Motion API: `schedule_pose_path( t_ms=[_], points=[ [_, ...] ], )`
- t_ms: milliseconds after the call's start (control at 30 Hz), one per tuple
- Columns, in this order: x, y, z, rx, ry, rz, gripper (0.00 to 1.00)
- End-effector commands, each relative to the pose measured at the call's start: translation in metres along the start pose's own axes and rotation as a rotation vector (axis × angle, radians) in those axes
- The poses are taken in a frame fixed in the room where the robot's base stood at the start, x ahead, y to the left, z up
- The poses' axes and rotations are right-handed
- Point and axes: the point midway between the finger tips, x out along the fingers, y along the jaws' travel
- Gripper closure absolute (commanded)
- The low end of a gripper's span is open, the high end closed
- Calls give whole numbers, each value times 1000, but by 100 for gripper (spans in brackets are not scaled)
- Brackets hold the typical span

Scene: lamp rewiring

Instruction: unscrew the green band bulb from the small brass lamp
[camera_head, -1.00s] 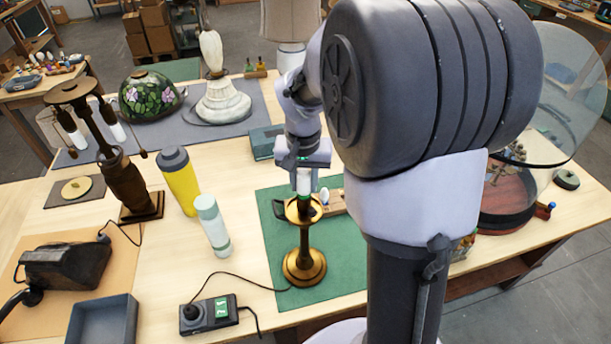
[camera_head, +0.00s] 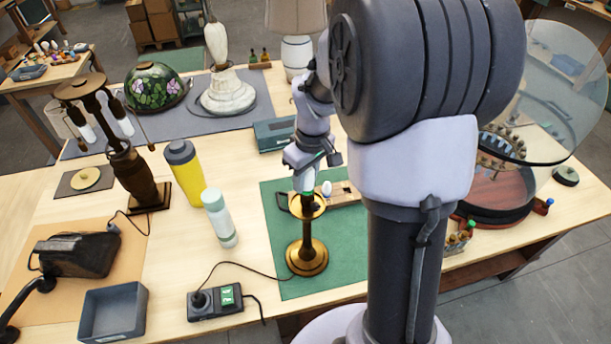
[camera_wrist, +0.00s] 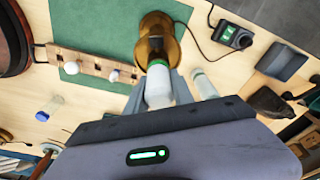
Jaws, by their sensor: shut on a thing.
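The small brass lamp (camera_head: 307,235) stands upright on a green mat, a shallow cup at its top. The green band bulb, white with a green ring, shows in the wrist view (camera_wrist: 158,90) between the two fingers of my gripper (camera_wrist: 158,98). In the head view my gripper (camera_head: 308,178) is above the lamp, shut on the bulb, and the green band (camera_head: 308,184) shows just above the brass cup. The bulb is in line with the lamp's stem. Whether its thread still sits in the socket is hidden.
A wooden rack (camera_wrist: 95,64) with two white bulbs lies beside the lamp on the green mat (camera_head: 341,246). A pale bottle (camera_head: 219,218) and a yellow bottle (camera_head: 186,172) stand left. A corded control box (camera_head: 215,302) is in front. A glass dome (camera_head: 548,85) stands right.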

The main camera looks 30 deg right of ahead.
Motion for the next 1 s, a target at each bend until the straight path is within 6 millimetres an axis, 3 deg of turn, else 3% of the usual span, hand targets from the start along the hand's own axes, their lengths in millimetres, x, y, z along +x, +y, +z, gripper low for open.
schedule_pose_path(
  t_ms=[133,667,900,1000],
  points=[
    [-3,-1,0,-205,-1,-26,100],
    [-24,-1,-2,-195,0,-24,100],
    [-52,-1,-6,-194,1,-23,100],
    [-52,-1,-6,-194,0,-24,100]
  ],
)
